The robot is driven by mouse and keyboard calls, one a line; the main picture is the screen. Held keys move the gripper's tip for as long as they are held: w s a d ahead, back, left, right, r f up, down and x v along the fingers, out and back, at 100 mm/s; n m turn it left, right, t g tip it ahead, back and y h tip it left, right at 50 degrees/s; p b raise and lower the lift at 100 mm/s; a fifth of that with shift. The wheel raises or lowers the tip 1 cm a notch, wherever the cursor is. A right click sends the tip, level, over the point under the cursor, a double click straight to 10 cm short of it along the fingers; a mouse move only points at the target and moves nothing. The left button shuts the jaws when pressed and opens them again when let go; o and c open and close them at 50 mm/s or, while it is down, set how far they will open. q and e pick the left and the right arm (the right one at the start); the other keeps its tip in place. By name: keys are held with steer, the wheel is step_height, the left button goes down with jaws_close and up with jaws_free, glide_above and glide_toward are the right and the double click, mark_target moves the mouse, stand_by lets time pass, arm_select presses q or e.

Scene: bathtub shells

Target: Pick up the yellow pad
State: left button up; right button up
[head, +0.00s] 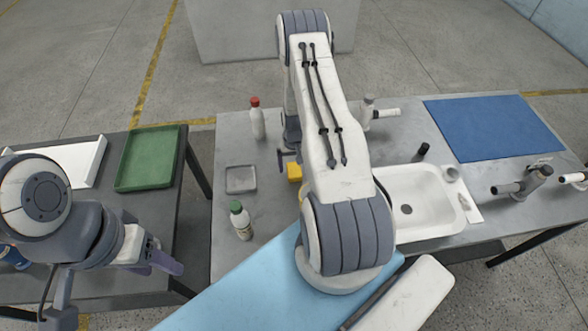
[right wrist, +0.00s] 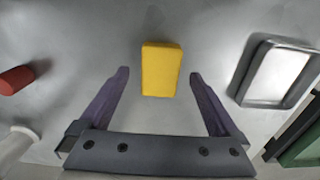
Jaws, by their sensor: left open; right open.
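The yellow pad (head: 295,172) lies on the grey metal table, partly hidden behind my right arm in the head view. In the right wrist view the yellow pad (right wrist: 162,70) is a small upright-looking rectangle in the picture. My right gripper (right wrist: 159,76) is open, with one purple finger on each side of the pad's near end and a gap on both sides. I cannot tell how high the fingers are above the table. My left gripper (head: 158,262) is open and empty at the lower left, far from the pad.
A shallow grey tray (head: 241,180) lies left of the pad. A red-capped bottle (head: 257,122) and a green-capped bottle (head: 241,222) stand nearby. A white basin (head: 425,205) is to the right, with a blue mat (head: 490,125) behind. A green tray (head: 148,158) is on the left table.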

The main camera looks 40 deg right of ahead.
steer(key=shift+f, duration=1.2)
steer(key=c, duration=1.4)
arm_select(q)
steer(key=shift+r, duration=0.55)
arm_select(e)
steer(key=shift+c, duration=0.2)
arm_select(q)
steer(key=shift+f, duration=0.1)
arm_select(e)
steer(key=shift+r, duration=0.15)
steer(key=shift+r+b, duration=0.3)
steer(key=shift+r, duration=0.3)
step_height(320, 180, up, 2)
steer(key=shift+r+b, duration=0.2)
steer(key=shift+b, duration=0.5)
arm_select(q)
step_height(320, 180, down, 6)
steer(key=b, duration=0.4)
arm_select(e)
steer(key=s+d+r, duration=0.7)
steer(key=d, duration=0.2)
steer(key=shift+d, duration=0.15)
